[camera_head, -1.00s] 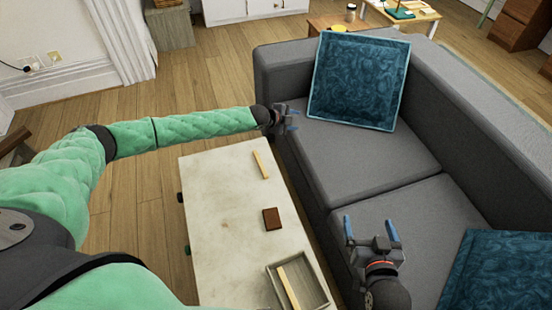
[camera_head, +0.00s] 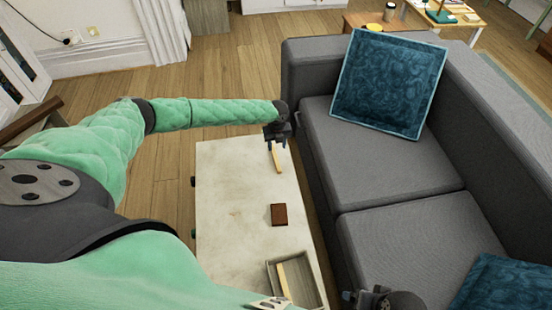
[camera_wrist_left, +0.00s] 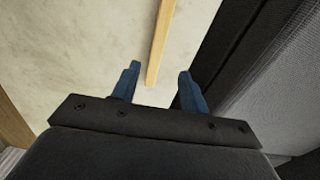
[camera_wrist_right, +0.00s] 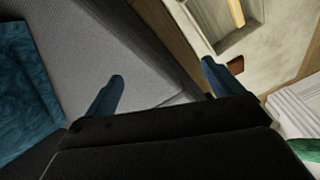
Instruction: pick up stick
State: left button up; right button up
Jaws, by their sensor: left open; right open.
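A light wooden stick (camera_head: 277,158) lies on the far end of the pale coffee table. My left gripper (camera_head: 276,140) is over its far end, open. In the left wrist view the stick (camera_wrist_left: 159,45) runs up from between the two blue fingertips (camera_wrist_left: 158,84), touching neither as far as I can tell. A second light stick (camera_head: 284,280) lies in the grey tray (camera_head: 321,286) at the near end. That stick also shows in the right wrist view (camera_wrist_right: 236,12). My right gripper (camera_wrist_right: 162,88) is open and empty beside the sofa; it is partly cut off in the head view.
The pale table (camera_head: 228,205) also bears a brown block (camera_head: 279,214) between the loose stick and the tray. A grey sofa (camera_head: 370,170) with blue cushions (camera_head: 388,82) stands close along the table's right side. Wooden floor (camera_head: 165,170) is free on the left.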

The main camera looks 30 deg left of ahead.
aim_at(275, 157)
pick_arm(q)
jog(key=shift+a+f+b, duration=0.1)
jog(key=shift+f+b, duration=1)
jog(key=shift+f, duration=0.45)
jog(key=f, duration=0.1)
jog(key=f+b, duration=0.1)
jog(key=b, duration=0.1)
jog(key=shift+a+f, duration=0.25)
jog(key=shift+f, duration=0.15)
jog(key=shift+f+b, duration=0.75)
jog(key=shift+f, duration=0.15)
pick_arm(e)
jog(key=w+a+f+t+y, duration=0.2)
jog(key=a+f, duration=0.5)
jog(key=f, duration=0.5)
jog(key=shift+w, duration=0.45)
pick_arm(q)
jog(key=shift+c, duration=0.5)
grip_shut()
